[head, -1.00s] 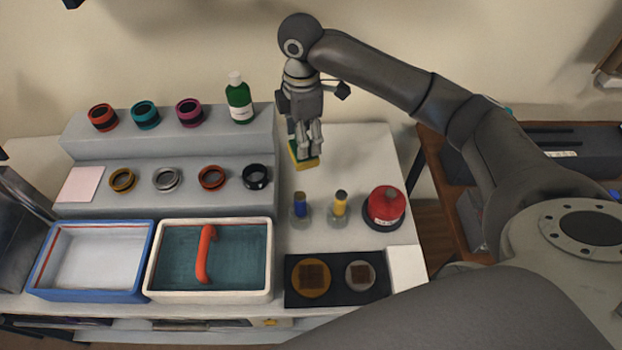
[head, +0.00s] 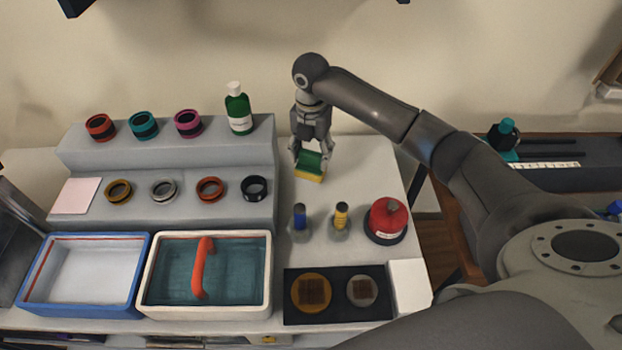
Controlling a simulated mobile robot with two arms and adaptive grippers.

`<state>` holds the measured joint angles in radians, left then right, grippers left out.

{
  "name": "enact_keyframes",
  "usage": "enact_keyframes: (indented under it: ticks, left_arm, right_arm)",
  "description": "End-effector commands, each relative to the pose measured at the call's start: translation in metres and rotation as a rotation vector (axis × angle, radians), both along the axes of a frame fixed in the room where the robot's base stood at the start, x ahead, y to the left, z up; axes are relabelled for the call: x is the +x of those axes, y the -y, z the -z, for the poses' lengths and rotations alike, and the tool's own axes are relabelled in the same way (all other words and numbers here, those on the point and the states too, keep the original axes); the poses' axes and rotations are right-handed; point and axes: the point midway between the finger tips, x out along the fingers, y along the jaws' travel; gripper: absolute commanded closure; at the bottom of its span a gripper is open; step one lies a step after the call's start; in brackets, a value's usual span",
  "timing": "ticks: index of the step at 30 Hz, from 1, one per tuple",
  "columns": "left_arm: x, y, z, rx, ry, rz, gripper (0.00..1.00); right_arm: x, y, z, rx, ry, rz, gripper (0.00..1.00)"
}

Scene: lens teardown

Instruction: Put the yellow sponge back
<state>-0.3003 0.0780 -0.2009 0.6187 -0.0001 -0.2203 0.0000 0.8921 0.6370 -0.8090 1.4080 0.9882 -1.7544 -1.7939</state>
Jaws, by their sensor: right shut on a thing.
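The yellow sponge (head: 311,176) with a green top is at the back of the white table, right of the grey stepped stand. My right gripper (head: 311,157) points down from above and is shut on the sponge, with a finger at each side of it. The sponge is at or just above the tabletop; I cannot tell whether it touches. My left gripper is not in view.
A green bottle (head: 238,109) and several lens rings stand on the stepped stand (head: 115,155). The tabletop right of the sponge (head: 370,165) is clear.

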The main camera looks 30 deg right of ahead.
Motion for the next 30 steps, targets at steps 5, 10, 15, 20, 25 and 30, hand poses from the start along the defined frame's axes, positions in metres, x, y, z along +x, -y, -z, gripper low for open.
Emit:
enact_keyframes:
  ticks: [5, 10, 15, 20, 25, 30]
  left_arm:
    - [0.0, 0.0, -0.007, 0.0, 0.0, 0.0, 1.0]
    - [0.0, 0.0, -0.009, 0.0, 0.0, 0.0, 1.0]
    - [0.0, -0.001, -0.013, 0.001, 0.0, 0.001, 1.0]
    - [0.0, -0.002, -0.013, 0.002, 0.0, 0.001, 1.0]
    - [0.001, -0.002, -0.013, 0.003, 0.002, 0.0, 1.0]
    - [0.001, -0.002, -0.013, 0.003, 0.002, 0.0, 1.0]
  right_arm:
    - [0.0, 0.0, 0.027, 0.001, -0.001, 0.002, 0.66]
    - [0.0, 0.0, 0.04, 0.0, 0.0, 0.001, 0.66]
    - [-0.001, 0.0, 0.064, 0.001, -0.002, 0.003, 0.66]
    - [0.0, 0.0, 0.072, 0.0, 0.003, 0.002, 0.66]
    - [0.0, 0.0, 0.073, -0.001, 0.002, 0.002, 0.66]
    - [0.0, 0.0, 0.075, -0.001, 0.002, 0.002, 0.36]
